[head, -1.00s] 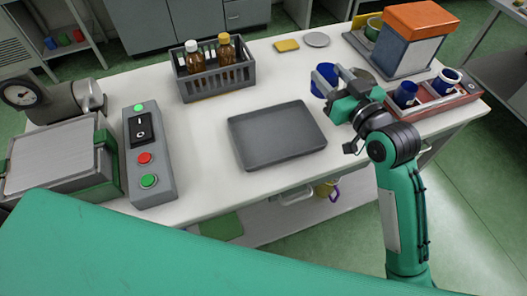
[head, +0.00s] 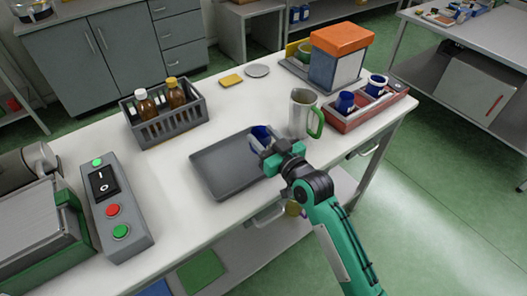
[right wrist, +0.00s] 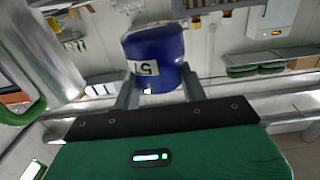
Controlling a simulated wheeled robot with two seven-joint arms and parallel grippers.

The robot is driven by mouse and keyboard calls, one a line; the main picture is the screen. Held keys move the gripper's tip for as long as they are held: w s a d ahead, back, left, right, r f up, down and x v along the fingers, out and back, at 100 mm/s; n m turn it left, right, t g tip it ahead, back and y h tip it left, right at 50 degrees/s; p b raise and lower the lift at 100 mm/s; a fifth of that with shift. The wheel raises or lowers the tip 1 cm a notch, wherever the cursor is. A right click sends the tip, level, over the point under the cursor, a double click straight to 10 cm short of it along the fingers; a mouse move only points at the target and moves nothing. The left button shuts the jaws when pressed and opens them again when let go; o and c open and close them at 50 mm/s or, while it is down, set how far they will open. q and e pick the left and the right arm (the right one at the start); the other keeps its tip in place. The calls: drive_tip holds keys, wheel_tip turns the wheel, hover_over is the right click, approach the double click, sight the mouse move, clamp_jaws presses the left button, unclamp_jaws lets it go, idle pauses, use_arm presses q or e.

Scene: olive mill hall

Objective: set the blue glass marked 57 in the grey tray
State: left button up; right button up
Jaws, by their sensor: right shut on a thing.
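My right gripper (head: 268,148) is shut on a blue glass (head: 259,137) at the far right corner of the grey tray (head: 222,178). In the head view the glass overlaps the tray's edge; I cannot tell whether it touches the tray. In the right wrist view the blue glass (right wrist: 155,50) is between the two fingers of my right gripper (right wrist: 160,88). Its white label appears upside down, with a 5 and a second digit that is hard to read. The tray looks empty otherwise. My left gripper is not in view.
A metal jug (head: 302,110) with a green handle stands just right of the held glass. A bottle crate (head: 170,125) and a switch box (head: 113,205) stand to the left. White table is clear around the tray's left.

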drive_tip(key=shift+f, duration=0.8)
wheel_tip(320, 180, down, 4)
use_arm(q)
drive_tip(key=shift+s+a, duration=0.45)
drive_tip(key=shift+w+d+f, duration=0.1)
use_arm(e)
drive_tip(key=shift+f, duration=0.15)
drive_tip(key=o, duration=1)
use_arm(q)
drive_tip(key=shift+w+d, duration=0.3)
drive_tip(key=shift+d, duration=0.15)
